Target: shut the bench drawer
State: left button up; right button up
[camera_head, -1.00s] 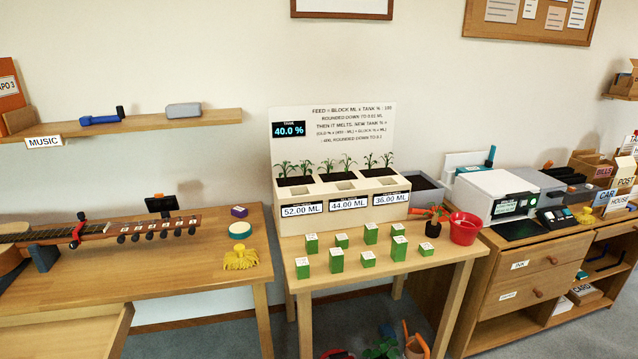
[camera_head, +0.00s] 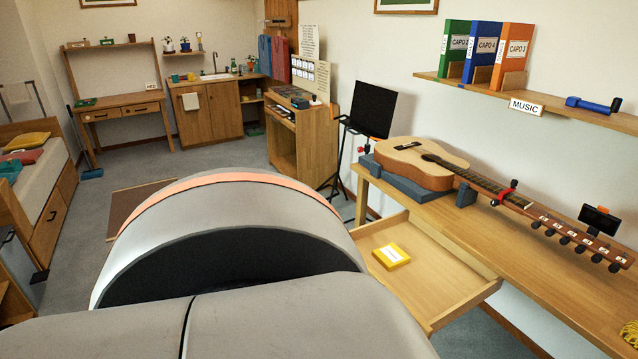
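The bench drawer (camera_head: 455,283) is pulled out from the near side of the wooden bench (camera_head: 560,265) at the right of the head view. A yellow box or packet (camera_head: 391,256) lies inside it on the drawer floor. A large grey and orange part of my own body fills the lower middle and hides the drawer's near left part. Neither of my grippers is in view, so I see nothing of their fingers.
A guitar (camera_head: 425,165) rests on grey supports on the bench. A music stand (camera_head: 371,110) stands at the bench's left end. A shelf (camera_head: 540,95) with binders is above. Grey floor (camera_head: 240,158) lies open at the left.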

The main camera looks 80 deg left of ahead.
aim_at(441, 282)
jog(key=j+u, duration=0.15)
jog(key=u, duration=1.75)
jog(key=i+l+z, duration=0.2)
jog(key=l, duration=0.25)
